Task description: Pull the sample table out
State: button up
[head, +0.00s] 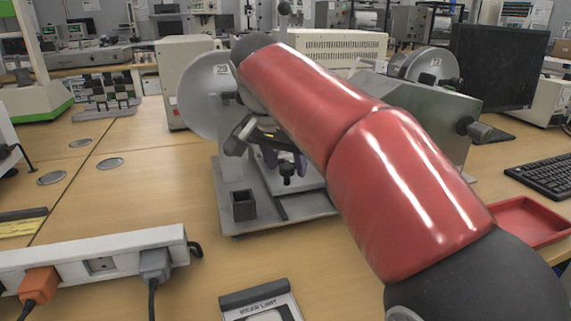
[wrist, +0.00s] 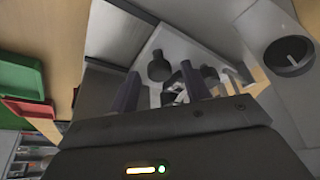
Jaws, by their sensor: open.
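The sample table (head: 312,182) looks like a pale plate low on a grey bench machine in the head view, partly hidden by my red arm. A black knob (head: 286,171) stands at its front. In the wrist view the pale table (wrist: 228,62) lies beyond my fingers, with dark knobs (wrist: 159,68) on it. My gripper (head: 285,160) is over the table, just behind the front knob in the head picture. Its two dark purple fingers are apart and hold nothing that I can see. In the wrist view (wrist: 160,86) a knob shows between them; contact cannot be told.
A power strip (head: 95,257) with plugs lies at front left. A red tray (head: 525,222) and keyboard (head: 545,174) are at right. The wooden bench before the machine is mostly clear.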

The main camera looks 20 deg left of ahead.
jog(key=shift+f, duration=0.1)
grip_shut()
jog(key=s+d+b, duration=0.4)
jog(key=s+d, duration=0.1)
jog(key=s, duration=0.4)
jog(key=shift+d, duration=0.3)
grip_release()
jog(key=p+v, duration=0.2)
jog(key=v, duration=0.5)
jog(key=shift+s+r, duration=0.2)
jog(key=shift+r, duration=0.2)
